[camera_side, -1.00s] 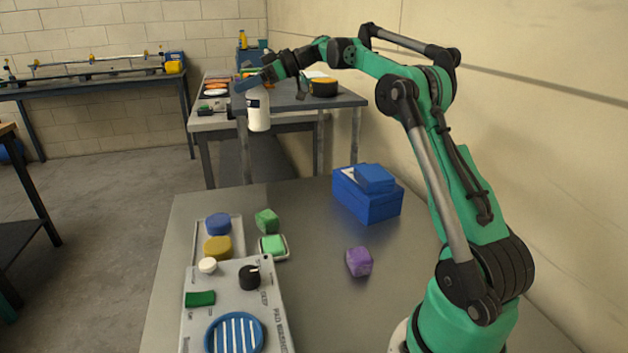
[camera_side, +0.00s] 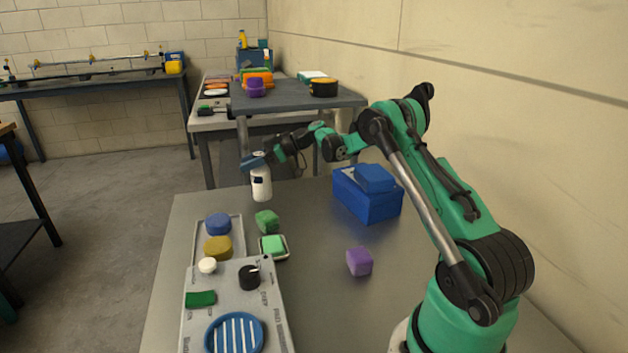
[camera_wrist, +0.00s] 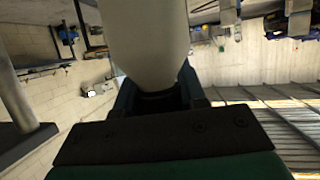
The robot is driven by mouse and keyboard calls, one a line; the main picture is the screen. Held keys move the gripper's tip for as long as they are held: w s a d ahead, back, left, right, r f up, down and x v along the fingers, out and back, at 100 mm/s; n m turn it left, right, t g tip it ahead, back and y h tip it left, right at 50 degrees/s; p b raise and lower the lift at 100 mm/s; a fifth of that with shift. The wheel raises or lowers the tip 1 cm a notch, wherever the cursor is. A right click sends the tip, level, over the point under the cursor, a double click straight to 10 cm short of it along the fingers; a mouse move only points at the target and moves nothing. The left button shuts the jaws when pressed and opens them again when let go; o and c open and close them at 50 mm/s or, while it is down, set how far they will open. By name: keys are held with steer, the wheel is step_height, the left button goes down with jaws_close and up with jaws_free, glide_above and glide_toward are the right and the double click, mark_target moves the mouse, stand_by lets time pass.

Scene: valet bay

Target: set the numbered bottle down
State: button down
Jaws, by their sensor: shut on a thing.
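The bottle (camera_side: 261,187) is white with a dark label patch, and no number on it is readable. It hangs roughly upright below my gripper (camera_side: 257,165) near the far edge of the steel table (camera_side: 310,240). My gripper is shut on its upper part. In the side view I cannot tell for certain whether its base touches the table. In the wrist view the pale bottle (camera_wrist: 147,40) fills the upper middle, between the dark jaws of my gripper (camera_wrist: 155,95).
A blue box (camera_side: 367,203) stands right of the bottle. A green block (camera_side: 267,221), a light green block in a small dish (camera_side: 273,246), a tray (camera_side: 232,226) with blue and yellow pieces, and a purple block (camera_side: 359,262) are nearer. The table's middle is clear.

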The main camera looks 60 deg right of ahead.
mark_target(253, 174)
steer(key=shift+f, duration=1.45)
steer(key=shift+f, duration=0.2)
steer(key=c, duration=0.5)
jaws_free()
